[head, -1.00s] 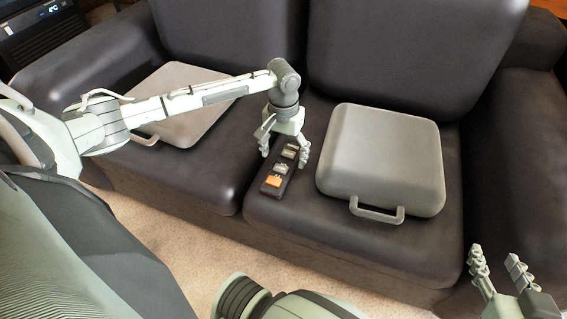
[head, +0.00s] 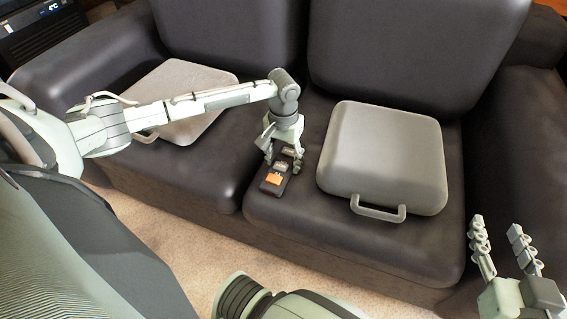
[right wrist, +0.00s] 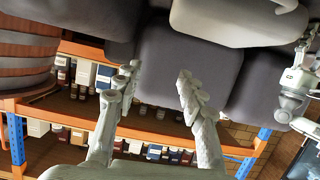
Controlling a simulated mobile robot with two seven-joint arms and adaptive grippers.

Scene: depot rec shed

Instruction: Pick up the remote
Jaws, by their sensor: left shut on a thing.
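The gripper hides the remote's far part. I cannot tell whether the remote is clear of the cushion. My right gripper (head: 498,226) is open and empty at the lower right, away from the remote. Its spread fingers also show in the right wrist view (right wrist: 157,74).
A grey case with a handle (head: 385,155) lies on the right cushion, close beside the remote. Another grey case (head: 180,125) lies on the left cushion, under my left arm. The dark sofa (head: 345,245) has a backrest behind. Orange shelves (right wrist: 150,122) show in the right wrist view.

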